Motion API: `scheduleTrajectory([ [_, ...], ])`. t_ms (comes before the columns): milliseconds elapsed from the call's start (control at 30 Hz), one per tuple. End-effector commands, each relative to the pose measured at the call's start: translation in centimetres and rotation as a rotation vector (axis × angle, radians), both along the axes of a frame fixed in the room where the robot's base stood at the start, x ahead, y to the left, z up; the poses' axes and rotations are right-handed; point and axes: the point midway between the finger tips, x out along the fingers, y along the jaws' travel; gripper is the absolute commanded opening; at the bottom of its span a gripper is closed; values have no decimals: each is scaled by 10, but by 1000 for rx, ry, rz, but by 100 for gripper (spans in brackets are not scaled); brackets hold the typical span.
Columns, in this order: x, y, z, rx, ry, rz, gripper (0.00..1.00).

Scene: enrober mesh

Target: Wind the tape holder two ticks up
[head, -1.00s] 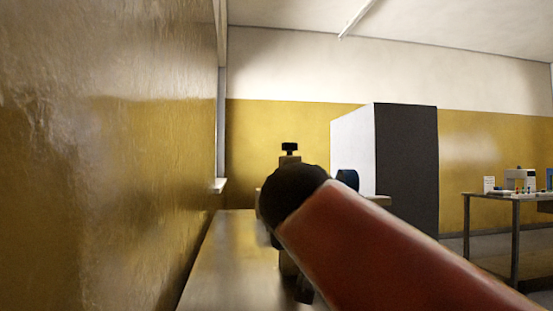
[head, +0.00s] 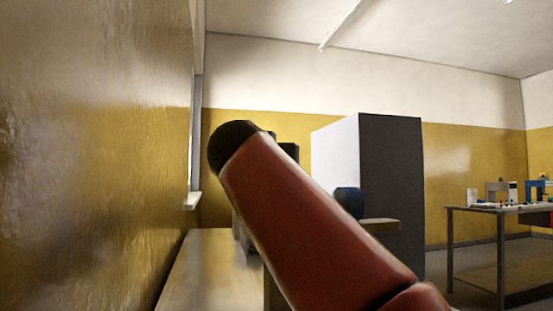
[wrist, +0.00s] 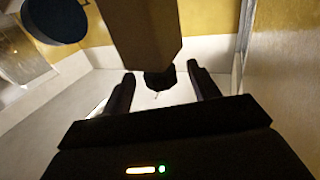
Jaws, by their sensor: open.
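In the wrist view, which looks upside down, a beige post (wrist: 145,35) comes in from the top edge and ends in a small black knob (wrist: 160,80). My gripper (wrist: 161,72) is open, with one finger on each side of the knob. Gaps show between knob and fingers, so neither finger touches it. How deep the knob sits between them is hard to tell. A dark blue round roll (wrist: 55,18) is at the upper left; the head view shows it (head: 349,202) right of my arm. In the head view my red arm hides most of the post and my gripper.
A bench (head: 212,270) runs along the yellow wall (head: 90,190) close on the left. A white and dark cabinet (head: 390,180) stands behind the roll. A table (head: 500,210) with small equipment is at the far right, with open floor before it.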

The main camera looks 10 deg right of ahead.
Motion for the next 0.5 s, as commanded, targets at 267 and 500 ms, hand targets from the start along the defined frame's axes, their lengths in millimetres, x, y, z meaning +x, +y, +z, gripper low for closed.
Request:
scheduleTrajectory([
  [267, 23, -12, 1, 0, 0, 0, 60],
  [500, 24, -12, 0, 0, 0, 0, 60],
])
